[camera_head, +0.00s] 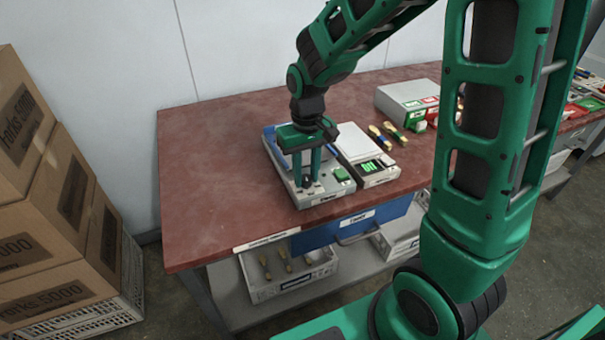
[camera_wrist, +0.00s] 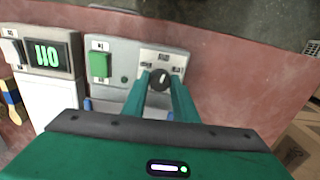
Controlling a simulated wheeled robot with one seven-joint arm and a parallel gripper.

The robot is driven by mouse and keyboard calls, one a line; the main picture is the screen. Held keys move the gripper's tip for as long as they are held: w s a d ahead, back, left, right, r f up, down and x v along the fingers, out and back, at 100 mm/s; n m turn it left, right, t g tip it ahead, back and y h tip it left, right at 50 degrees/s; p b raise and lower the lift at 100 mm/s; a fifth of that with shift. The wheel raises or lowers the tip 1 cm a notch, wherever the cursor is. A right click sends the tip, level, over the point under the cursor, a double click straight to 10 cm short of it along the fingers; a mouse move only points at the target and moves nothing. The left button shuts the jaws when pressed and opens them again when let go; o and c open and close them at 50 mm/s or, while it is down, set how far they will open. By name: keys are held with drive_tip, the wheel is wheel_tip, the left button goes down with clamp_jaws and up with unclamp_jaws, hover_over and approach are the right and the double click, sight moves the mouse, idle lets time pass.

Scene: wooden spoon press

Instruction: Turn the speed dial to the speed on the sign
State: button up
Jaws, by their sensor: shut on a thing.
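The speed dial (camera_wrist: 160,79) is a dark round knob with a pale pointer mark, on a light plate with several small dark labels around it. The mark points roughly toward the plate's upper edge in the wrist view; the labels are too small to read. My gripper (camera_wrist: 161,84) is shut on the dial, one green finger on each side. In the head view my gripper (camera_head: 308,184) reaches straight down to the front of the grey machine (camera_head: 318,201), and its fingers hide the dial. I cannot make out a sign stating a speed.
A green button (camera_wrist: 99,64) sits beside the dial plate. A unit with a lit green display (camera_wrist: 47,56) stands next to it. Wooden spoons (camera_head: 380,137) and a grey box (camera_head: 402,97) lie farther right on the red table (camera_head: 215,165). The table's left part is clear. Cartons (camera_head: 60,200) stand left.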

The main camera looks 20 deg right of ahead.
sight(305, 177)
drive_tip(key=shift+w+r+n, duration=0.1)
drive_tip(key=shift+w+n, duration=0.05)
drive_tip(key=shift+n, duration=0.95)
drive_tip(key=o, duration=1.1)
drive_tip(key=shift+c, duration=0.2)
wheel_tip(305, 177, up, 11)
drive_tip(key=shift+f, duration=0.2)
